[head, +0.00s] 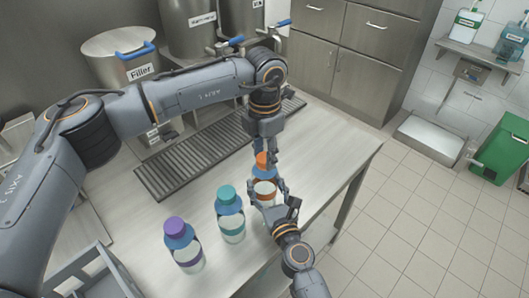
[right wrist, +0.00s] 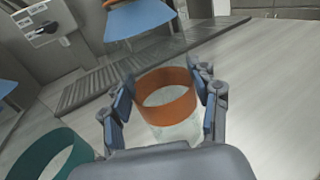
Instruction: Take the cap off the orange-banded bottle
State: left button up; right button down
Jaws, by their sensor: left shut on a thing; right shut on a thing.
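The orange-banded bottle (head: 265,174) stands upright on the metal table, with a blue shoulder and an orange cap (head: 262,159). My left gripper (head: 266,150) comes down from above and is shut on the cap, hiding part of it. The cap appears to sit on the bottle's neck. My right gripper (head: 268,192) is shut on the bottle's body from the near right. In the right wrist view the orange band (right wrist: 165,97) is between the two fingers, with the blue shoulder (right wrist: 140,18) above it.
A teal-capped bottle (head: 230,216) and a purple-capped bottle (head: 183,246) stand to the left on the table. A dark drain grate (head: 190,165) runs behind, before the filler (head: 122,62). A grey crate (head: 90,283) is at lower left. The table's right end is bare.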

pick_arm(q)
jog(key=n, duration=1.1)
jog(key=shift+r, duration=0.15)
jog(key=shift+r, duration=0.95)
jog(key=shift+r, duration=2.05)
pick_arm(e)
jog(key=shift+c, duration=1.4)
grip_release()
